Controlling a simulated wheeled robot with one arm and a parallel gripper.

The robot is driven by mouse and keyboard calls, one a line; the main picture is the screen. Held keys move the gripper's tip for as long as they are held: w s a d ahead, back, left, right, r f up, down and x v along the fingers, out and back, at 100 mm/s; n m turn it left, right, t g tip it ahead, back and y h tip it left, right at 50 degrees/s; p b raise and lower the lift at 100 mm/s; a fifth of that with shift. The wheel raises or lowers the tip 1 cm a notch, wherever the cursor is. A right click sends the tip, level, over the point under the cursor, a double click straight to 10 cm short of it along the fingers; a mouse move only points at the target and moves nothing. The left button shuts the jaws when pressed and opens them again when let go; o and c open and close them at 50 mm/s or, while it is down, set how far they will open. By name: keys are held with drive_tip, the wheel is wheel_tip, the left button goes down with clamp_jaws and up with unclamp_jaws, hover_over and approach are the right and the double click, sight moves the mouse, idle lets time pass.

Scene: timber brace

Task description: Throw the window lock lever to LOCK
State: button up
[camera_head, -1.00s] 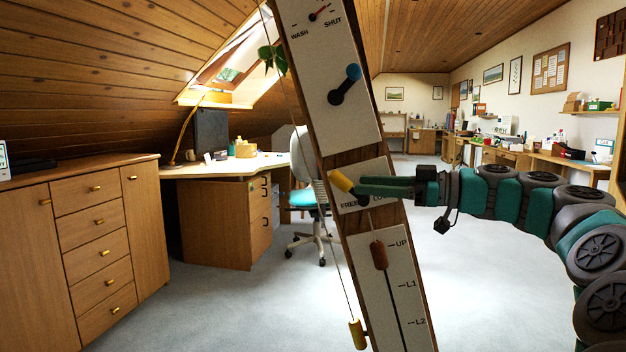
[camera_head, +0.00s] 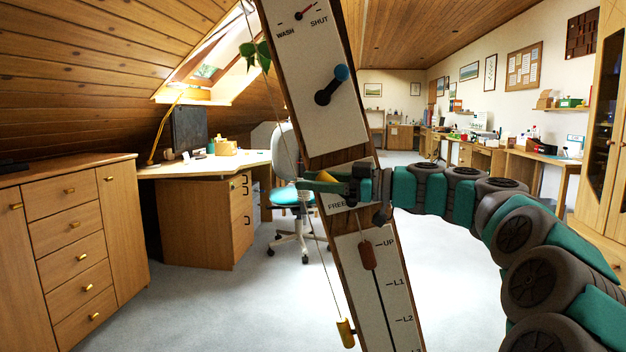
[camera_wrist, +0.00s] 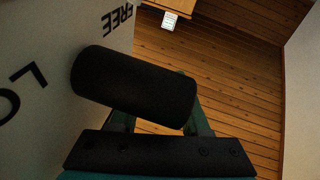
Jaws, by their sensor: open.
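The grip points up and left, on the FREE side; LOCK is hidden behind my gripper in the head view. My gripper (camera_head: 308,186) is open and reaches across the plate from the right, its green fingers overlapping the yellow grip. I cannot tell whether they touch it. In the wrist view a black cylinder (camera_wrist: 135,88), seemingly part of the lever, stands out from the plate in front of my green fingers (camera_wrist: 160,122). FREE and LO show beside it.
Below is a brown slider (camera_head: 367,255) at UP. A cord with a yellow toggle (camera_head: 345,332) hangs left of the brace. The desk (camera_head: 205,170) and chair stand behind.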

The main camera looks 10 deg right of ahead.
clamp_jaws()
idle(0.4)
idle(1.1)
